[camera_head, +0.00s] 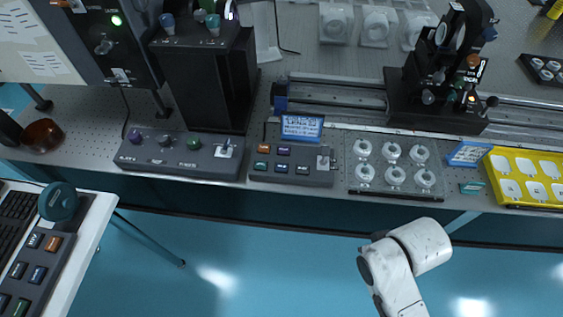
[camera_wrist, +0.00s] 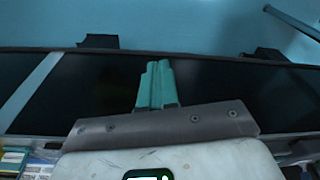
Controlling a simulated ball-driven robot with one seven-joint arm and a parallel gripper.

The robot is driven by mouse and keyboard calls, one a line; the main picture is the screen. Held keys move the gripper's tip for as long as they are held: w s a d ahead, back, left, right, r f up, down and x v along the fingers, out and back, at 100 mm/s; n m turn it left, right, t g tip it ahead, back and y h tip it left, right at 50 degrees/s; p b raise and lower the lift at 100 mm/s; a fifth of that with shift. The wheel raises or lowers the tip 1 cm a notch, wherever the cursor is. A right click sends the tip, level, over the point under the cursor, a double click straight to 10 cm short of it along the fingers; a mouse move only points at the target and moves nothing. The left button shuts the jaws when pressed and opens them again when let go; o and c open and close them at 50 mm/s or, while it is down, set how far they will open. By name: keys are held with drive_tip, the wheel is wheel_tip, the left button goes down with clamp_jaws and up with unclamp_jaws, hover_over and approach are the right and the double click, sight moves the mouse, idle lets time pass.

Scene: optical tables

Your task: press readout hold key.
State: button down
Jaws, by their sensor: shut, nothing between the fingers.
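A dark key box (camera_head: 291,177) with several small coloured keys and a toggle lies at the front edge of the optical table in the head view. A second dark panel (camera_head: 45,270) with several keys is on the white desk at the lower left. The labels are too small to read, so I cannot tell which key is the readout hold key. My gripper (camera_wrist: 157,85) shows in the wrist view with its teal fingers shut and empty, in front of the dark side of a table. No key shows near the fingertips. In the head view the fingers are not seen.
A dark box with knobs (camera_head: 180,153) stands left of the key box. A clear tray of round parts (camera_head: 394,190) and a yellow tray (camera_head: 530,203) lie to the right. A rail with a dark optical mount (camera_head: 435,110) runs behind. Blue floor (camera_head: 250,270) is open in front.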

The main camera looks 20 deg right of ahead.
drive_tip(key=w+a+r+m+t+p, duration=0.25)
drive_tip(key=w+r+m, duration=0.2)
drive_tip(key=w, duration=0.25)
drive_tip(key=w+a+r+m+t+p, duration=0.1)
drive_tip(key=w+a+r+m+p, duration=0.2)
drive_tip(key=w+m, duration=0.35)
wheel_tip(320, 180, up, 10)
drive_tip(key=r+m+t+y+p, duration=0.15)
drive_tip(key=m+t+p, duration=0.25)
drive_tip(key=m+p, duration=0.5)
hover_over(283, 169)
drive_tip(key=b, duration=0.2)
drive_tip(key=f+m, duration=0.1)
drive_tip(key=m, duration=0.1)
drive_tip(key=shift+y, duration=0.35)
drive_tip(key=shift+f, duration=0.1)
wheel_tip(283, 169, down, 7)
drive_tip(key=b, duration=0.6)
drive_tip(key=shift+f+b, duration=0.6)
drive_tip(key=shift+f, duration=0.25)
drive_tip(key=shift+f, duration=0.4)
